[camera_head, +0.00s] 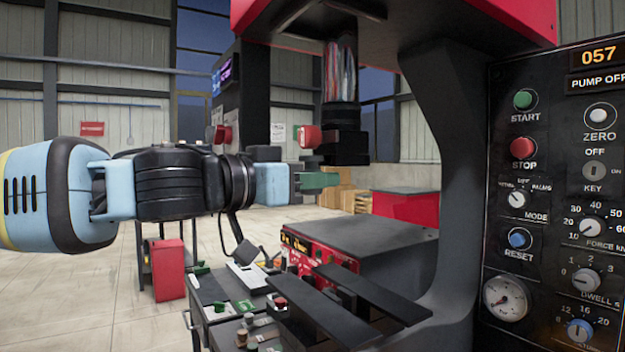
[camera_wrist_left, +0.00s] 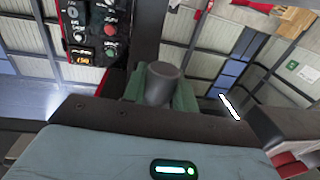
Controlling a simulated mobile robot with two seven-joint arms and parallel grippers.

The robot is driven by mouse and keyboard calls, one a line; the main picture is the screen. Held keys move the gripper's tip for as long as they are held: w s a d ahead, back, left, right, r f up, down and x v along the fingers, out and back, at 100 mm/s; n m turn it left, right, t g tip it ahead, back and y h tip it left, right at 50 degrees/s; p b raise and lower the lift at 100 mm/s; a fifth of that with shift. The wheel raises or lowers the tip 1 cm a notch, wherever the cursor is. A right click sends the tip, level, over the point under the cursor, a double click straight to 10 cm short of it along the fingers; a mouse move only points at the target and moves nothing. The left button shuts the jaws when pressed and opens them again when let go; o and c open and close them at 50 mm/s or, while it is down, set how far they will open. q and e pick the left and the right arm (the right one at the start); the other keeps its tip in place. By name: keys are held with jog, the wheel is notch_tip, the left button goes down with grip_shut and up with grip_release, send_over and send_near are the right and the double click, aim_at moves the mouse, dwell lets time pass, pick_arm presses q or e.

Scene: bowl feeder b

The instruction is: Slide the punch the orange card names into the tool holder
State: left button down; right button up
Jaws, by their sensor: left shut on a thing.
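My left gripper (camera_head: 318,181) reaches in from the left, its green fingers just below and beside the black tool holder (camera_head: 346,145) under the press ram. In the left wrist view, a dark grey round punch (camera_wrist_left: 164,82) stands between the green fingers, which are shut on it. In the head view I cannot make out the punch apart from the fingers and the black holder. A red knob (camera_head: 308,136) sits at the holder's left side. I cannot pick out the orange card or its text. My right gripper is not in view.
The press bed carries two dark bars (camera_head: 372,293) below the ram. A control panel (camera_head: 555,200) fills the right edge. A cart (camera_head: 222,334) with small parts and a white keypad-like item (camera_head: 246,276) stands in front. The press frame (camera_head: 452,120) stands right of the holder.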

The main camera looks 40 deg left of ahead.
pick_arm(q)
jog(key=shift+d+b+x, duration=0.1)
jog(key=shift+b+x, duration=0.5)
jog(key=shift+x, duration=0.45)
jog(key=shift+d+b+x, duration=0.15)
jog(key=shift+b+x, duration=0.4)
jog(key=shift+x, duration=0.5)
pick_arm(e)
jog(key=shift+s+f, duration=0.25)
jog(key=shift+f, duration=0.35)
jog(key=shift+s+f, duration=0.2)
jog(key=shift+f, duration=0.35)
pick_arm(q)
jog(key=c, duration=1)
grip_release()
jog(key=p+v, duration=0.1)
jog(key=v, duration=0.7)
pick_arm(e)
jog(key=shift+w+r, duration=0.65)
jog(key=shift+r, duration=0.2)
